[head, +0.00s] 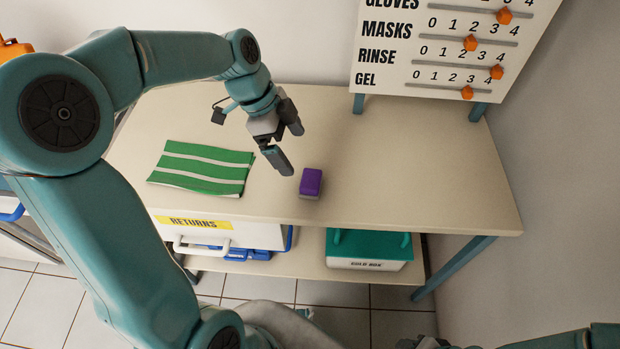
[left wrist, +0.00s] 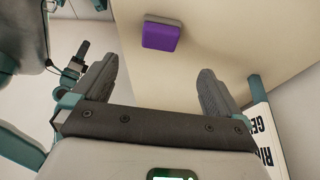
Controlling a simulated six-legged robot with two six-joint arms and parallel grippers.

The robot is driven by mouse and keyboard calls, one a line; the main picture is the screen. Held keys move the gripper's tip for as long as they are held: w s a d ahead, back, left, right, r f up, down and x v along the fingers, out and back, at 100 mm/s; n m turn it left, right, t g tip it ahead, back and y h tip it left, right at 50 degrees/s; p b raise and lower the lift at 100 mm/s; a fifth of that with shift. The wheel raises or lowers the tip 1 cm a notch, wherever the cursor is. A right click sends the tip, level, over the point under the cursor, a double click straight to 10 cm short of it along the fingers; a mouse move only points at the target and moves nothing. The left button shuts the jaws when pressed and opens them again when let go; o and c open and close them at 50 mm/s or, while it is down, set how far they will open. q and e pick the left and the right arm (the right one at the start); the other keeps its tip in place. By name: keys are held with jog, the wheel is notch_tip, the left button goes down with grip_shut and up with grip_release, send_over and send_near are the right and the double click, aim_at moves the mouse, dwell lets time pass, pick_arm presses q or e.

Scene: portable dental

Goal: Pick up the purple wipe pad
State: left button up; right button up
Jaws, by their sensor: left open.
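The purple wipe pad (head: 311,182) is a small block with a purple top and a pale base. It sits on the beige table near its front edge, to the right of the green striped cloth. My left gripper (head: 288,150) is above the table, a little behind and to the left of the pad, with its fingers apart and empty. In the left wrist view the pad (left wrist: 161,34) lies beyond the open fingertips (left wrist: 158,80), between their lines and apart from them. My right gripper cannot be made out; only a bit of arm shows at the lower right.
A green and white striped cloth (head: 204,167) lies on the table (head: 420,185). A board with orange sliders (head: 440,45) stands at the back right. Below are a white bin labelled RETURNS (head: 240,235) and a teal-lidded box (head: 368,247). The table's right side is clear.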

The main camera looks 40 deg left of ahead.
pick_arm(q)
send_over(311, 178)
jog(key=s+a, duration=0.1)
jog(key=a, duration=0.1)
jog(key=f, duration=0.5)
jog(key=shift+s+d+f, duration=0.15)
jog(key=shift+d+f, duration=0.05)
jog(key=shift+f, duration=0.15)
jog(key=x, duration=0.5)
jog(key=shift+w+f, duration=0.25)
jog(key=shift+f, duration=0.1)
jog(key=c, duration=1.1)
